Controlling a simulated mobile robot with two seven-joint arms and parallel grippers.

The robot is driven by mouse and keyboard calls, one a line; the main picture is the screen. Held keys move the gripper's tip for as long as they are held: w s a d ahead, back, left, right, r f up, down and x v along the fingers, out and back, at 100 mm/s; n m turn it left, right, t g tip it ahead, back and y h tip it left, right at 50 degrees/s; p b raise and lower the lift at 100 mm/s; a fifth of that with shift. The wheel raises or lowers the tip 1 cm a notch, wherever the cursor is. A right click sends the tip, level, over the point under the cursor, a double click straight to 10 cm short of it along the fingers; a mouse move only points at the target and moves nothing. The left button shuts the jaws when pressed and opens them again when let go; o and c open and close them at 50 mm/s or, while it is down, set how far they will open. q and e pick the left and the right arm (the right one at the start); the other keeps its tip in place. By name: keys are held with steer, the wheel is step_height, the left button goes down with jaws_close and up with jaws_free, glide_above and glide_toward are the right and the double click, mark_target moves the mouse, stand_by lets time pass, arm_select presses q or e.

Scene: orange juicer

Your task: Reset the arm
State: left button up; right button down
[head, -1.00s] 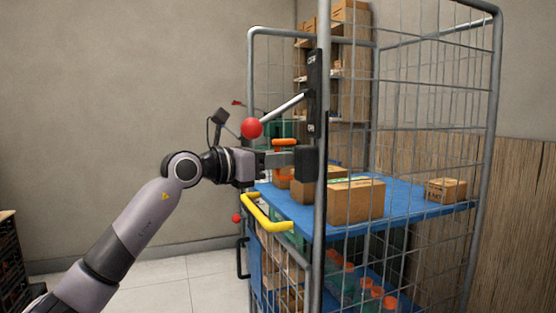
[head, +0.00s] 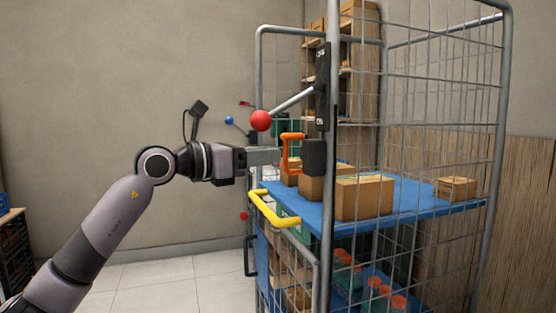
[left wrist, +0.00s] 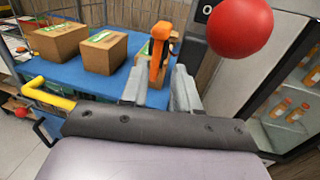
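My left gripper (head: 264,156) points right toward the roll cage and shows from the side in the head view. In the left wrist view its two fingers (left wrist: 160,82) stand apart with nothing held between them. The orange handle also shows in the left wrist view (left wrist: 159,50), ahead of the gap between the fingers. My right gripper is in neither view.
A red ball knob (head: 260,121) on a metal lever is close above the gripper. The cage's blue shelf (head: 413,199) holds cardboard boxes (head: 364,198), and a yellow handle (head: 272,208) juts out below the gripper. Open floor (head: 170,290) lies left of the cage.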

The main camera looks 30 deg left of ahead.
arm_select(q)
steer(key=shift+s+a, duration=0.35)
steer(key=shift+s, duration=0.25)
steer(key=d+f+n+g+h+p, duration=0.15)
steer(key=d+f+n+h, duration=0.3)
steer(key=d+f, duration=0.55)
steer(key=s+f+n+t+y+p, duration=0.1)
steer(key=s+f+n+t+y, duration=0.1)
steer(key=f+n, duration=0.55)
steer(key=s+f+n+t+y+p, duration=0.1)
steer(key=s+f+n+t, duration=0.15)
steer(key=f+n, duration=0.5)
steer(key=s+f+n+g+y+p, duration=0.1)
steer(key=s+f+n+y, duration=0.3)
steer(key=f+n, duration=0.35)
steer(key=s+f+n+g+y, duration=0.1)
steer(key=s+f+n+y, duration=0.2)
steer(key=f+n, duration=0.4)
steer(key=s+d+f+n+g+y+p, duration=0.1)
steer(key=s+f+n+g, duration=0.4)
steer(key=s+f, duration=0.8)
steer(key=shift+s+d+f+n+g, duration=0.25)
steer(key=shift+s+f+n+g, duration=0.2)
steer(key=shift+s, duration=0.6)
